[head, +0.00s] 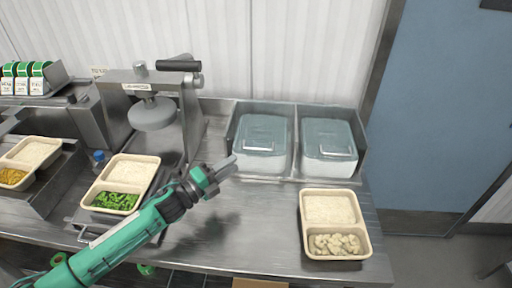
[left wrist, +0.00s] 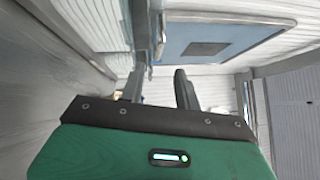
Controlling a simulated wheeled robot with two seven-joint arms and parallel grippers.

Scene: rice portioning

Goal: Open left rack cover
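The left rack cover (head: 263,133) is a translucent blue-grey lid with a pale handle on its front part. It lies closed on the left white bin in the metal rack (head: 233,118). My left gripper (head: 224,166), on a green arm, is just in front and to the left of this bin, apart from the handle. In the left wrist view its two dark fingers (left wrist: 160,88) stand apart with nothing between them. My right gripper does not show in either view.
A matching closed right cover (head: 327,138) sits beside it. A tray with rice and pale pieces (head: 308,246) is at the right front. A tray with rice and green vegetables (head: 99,187) lies left of my arm. A metal press (head: 190,108) stands behind my gripper. The front middle counter is clear.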

